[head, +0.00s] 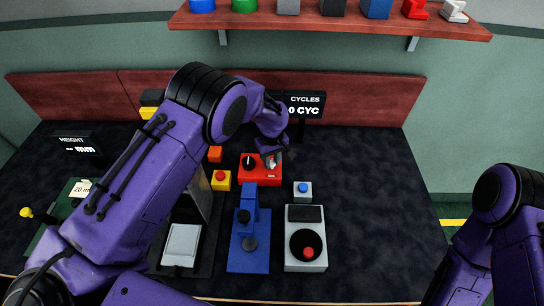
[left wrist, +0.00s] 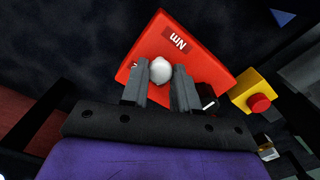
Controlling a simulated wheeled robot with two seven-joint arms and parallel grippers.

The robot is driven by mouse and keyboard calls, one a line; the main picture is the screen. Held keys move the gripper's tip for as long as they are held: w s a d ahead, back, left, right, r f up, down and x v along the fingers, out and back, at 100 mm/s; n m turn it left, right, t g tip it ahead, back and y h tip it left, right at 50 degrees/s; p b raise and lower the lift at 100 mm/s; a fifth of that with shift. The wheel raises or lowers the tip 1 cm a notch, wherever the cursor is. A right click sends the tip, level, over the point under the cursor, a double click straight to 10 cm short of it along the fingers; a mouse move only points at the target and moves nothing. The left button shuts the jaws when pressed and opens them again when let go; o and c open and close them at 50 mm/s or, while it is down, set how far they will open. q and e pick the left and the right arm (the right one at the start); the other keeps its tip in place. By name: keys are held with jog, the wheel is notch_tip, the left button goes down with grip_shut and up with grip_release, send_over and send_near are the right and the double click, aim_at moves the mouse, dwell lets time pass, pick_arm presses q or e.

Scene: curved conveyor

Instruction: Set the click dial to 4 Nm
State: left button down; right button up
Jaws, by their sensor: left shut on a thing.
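A red box (head: 262,178) stands on the dark table near the middle of the head view. It also fills the centre of the left wrist view (left wrist: 190,48), with a label reading "Nm". My left gripper (head: 271,154) reaches down over its right part. In the left wrist view its fingers (left wrist: 160,78) are shut on a pale rounded dial (left wrist: 160,69) on the box's top. The setting is hidden by the fingers and too small to read. A black knob (head: 248,160) is on the same box, left of my gripper in the head view. My right gripper is out of frame.
A yellow box with a red button (head: 220,178) and a grey box with a blue button (head: 303,190) flank the red box. A blue stand (head: 248,255) and a grey unit (head: 305,255) are in front. The table's right side is clear.

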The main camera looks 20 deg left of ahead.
aim_at(272, 162)
pick_arm(q)
jog(key=shift+r+n+p, duration=0.1)
jog(key=shift+n+p, duration=0.25)
jog(key=shift+n, duration=1.35)
jog(key=c, duration=0.8)
grip_release()
jog(key=shift+c, duration=0.2)
notch_tip(272, 162, up, 10)
jog(key=b, duration=0.2)
jog(key=shift+r, duration=0.25)
